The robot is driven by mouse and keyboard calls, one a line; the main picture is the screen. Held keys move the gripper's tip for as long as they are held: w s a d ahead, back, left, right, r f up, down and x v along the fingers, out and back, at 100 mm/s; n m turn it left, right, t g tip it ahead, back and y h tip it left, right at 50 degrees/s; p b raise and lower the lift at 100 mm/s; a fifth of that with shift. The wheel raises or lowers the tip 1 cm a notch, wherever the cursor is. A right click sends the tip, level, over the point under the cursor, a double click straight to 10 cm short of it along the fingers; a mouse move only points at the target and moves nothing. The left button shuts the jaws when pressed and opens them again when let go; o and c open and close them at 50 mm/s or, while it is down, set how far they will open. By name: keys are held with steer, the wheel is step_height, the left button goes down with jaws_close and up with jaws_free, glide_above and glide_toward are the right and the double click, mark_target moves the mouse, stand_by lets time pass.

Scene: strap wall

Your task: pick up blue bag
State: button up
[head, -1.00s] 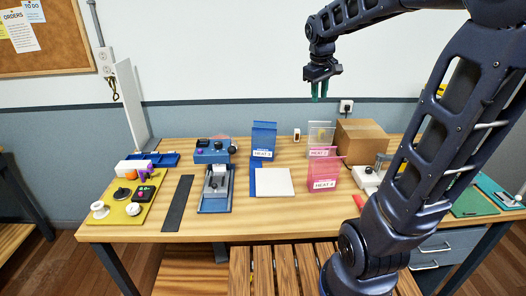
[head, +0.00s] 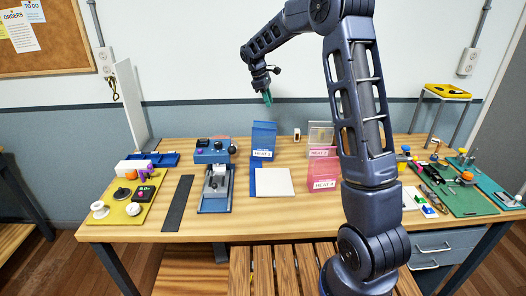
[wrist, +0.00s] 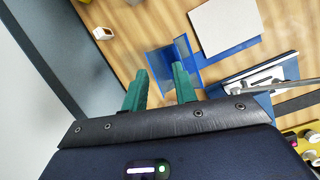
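The blue bag (head: 263,141) stands upright on the table, with a white label on its front. It also shows in the wrist view (wrist: 166,62), just beyond my fingertips. My gripper (head: 267,98) is in the air above the bag and a little behind it, pointing down. In the wrist view its two green fingers (wrist: 160,75) are spread apart with nothing between them. The fingers are apart from the bag, though the exact gap is hard to tell.
A white pad on a blue base (head: 273,182) lies in front of the bag. Pink labelled bags (head: 323,174) stand to the right. A blue-grey device (head: 216,187) and a blue box with knobs (head: 212,151) are on the left. The wall (head: 190,60) is close behind.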

mark_target(264, 141)
steer(key=w+a+f, duration=0.1)
steer(key=f, duration=0.1)
steer(key=w+a+f+n, duration=0.1)
steer(key=w+a+f, duration=0.1)
steer(key=w+a+f+n, duration=0.1)
steer(key=a+f, duration=0.1)
steer(key=shift+w+h, duration=0.2)
steer(key=shift+h, duration=0.2)
steer(key=x, duration=1.1)
steer(key=shift+s+a+f+g, duration=0.15)
steer(key=shift+a+f+g, duration=0.05)
steer(key=shift+a+g, duration=0.1)
steer(key=shift+c, duration=0.5)
jaws_close()
